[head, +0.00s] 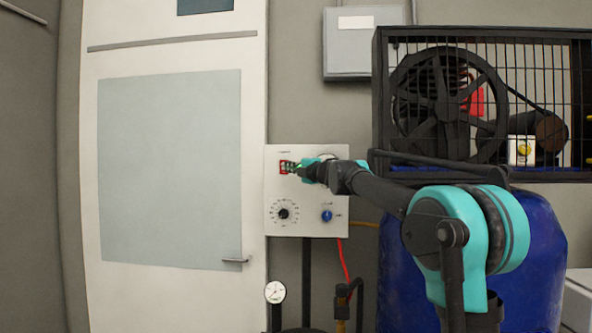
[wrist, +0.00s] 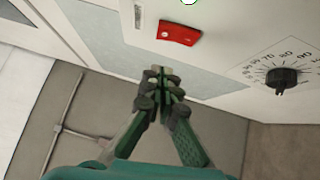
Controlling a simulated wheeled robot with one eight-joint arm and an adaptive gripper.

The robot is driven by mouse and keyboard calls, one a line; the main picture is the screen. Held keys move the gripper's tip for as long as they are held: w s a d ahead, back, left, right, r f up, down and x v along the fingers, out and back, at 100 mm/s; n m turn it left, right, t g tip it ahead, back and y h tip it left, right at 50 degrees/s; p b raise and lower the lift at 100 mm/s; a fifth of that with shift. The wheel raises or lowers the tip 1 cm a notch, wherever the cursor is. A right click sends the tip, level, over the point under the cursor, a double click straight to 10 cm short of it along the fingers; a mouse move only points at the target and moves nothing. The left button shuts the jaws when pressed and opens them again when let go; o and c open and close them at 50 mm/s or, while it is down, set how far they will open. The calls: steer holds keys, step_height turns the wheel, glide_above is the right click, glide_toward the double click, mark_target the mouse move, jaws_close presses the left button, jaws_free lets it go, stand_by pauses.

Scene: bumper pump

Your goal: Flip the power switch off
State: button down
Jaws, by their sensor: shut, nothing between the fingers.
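The power switch (head: 284,163) is a small red piece at the upper left of a white control panel (head: 305,190) in the head view. It also shows as a red block with a pale dot in the wrist view (wrist: 180,33). My gripper (head: 296,168) is at the switch's right side in the head view and partly covers it. In the wrist view my gripper (wrist: 163,80) has its green and dark fingers shut together and empty. The fingertips appear below the switch there, with a visible gap in the picture. I cannot tell the depth between them or which way the switch is set.
A black dial (head: 283,214) and a blue knob (head: 327,215) sit lower on the panel. A pressure gauge (head: 275,292) stands below. A caged compressor (head: 480,100) and a blue tank (head: 540,250) are to the right. A white door (head: 170,260) is to the left.

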mark_target(280, 163)
steer(key=shift+w+a+r, duration=0.1)
steer(key=shift+w+a, duration=0.1)
steer(key=shift+w, duration=0.65)
steer(key=shift+w+a+r, duration=0.1)
steer(key=shift+w+a, duration=0.05)
steer(key=shift+w, duration=0.75)
steer(key=shift+w+a+r, duration=0.1)
steer(key=shift+w+a, duration=0.1)
steer(key=shift+w, duration=0.65)
